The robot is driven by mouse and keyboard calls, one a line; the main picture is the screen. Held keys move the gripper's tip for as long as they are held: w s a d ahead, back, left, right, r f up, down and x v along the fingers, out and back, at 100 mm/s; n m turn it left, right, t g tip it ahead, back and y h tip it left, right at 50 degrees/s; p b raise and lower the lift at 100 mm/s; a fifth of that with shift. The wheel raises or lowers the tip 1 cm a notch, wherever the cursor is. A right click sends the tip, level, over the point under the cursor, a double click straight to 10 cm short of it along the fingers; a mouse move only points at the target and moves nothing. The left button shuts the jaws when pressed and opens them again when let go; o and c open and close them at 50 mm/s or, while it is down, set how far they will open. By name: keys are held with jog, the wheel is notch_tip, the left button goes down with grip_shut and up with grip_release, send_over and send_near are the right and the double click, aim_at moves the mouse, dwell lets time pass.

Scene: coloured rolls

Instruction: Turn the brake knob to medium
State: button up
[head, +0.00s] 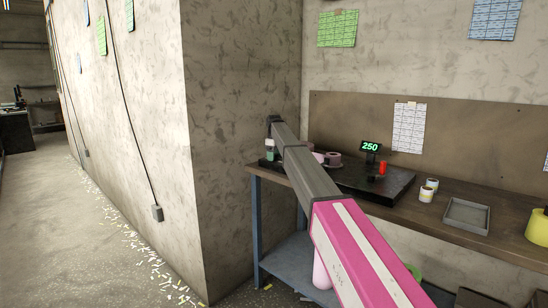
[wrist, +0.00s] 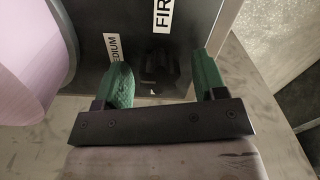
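A dark brake knob (wrist: 158,68) sits on a dark panel (wrist: 92,72) in the wrist view, beside the white labels MEDIUM (wrist: 113,47) and FIRM (wrist: 162,16). Which label the knob points to is too dark to tell. My gripper (wrist: 163,76) is open, with one green finger on each side of the knob in the picture. I cannot tell whether either finger touches it. In the head view my arm reaches over the bench's left end and my gripper (head: 270,146) is small and partly hidden there.
A lilac roll (wrist: 30,50) is close on the left. In the head view, a black base (head: 385,188) carries a display reading 250 (head: 370,147) and a red part (head: 382,167). Cups (head: 427,192), a grey tray (head: 466,214) and a yellow roll (head: 538,226) stand to the right.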

jog(key=shift+r, duration=0.1)
notch_tip(320, 180, up, 10)
jog(key=shift+r, duration=0.25)
dwell(0.5)
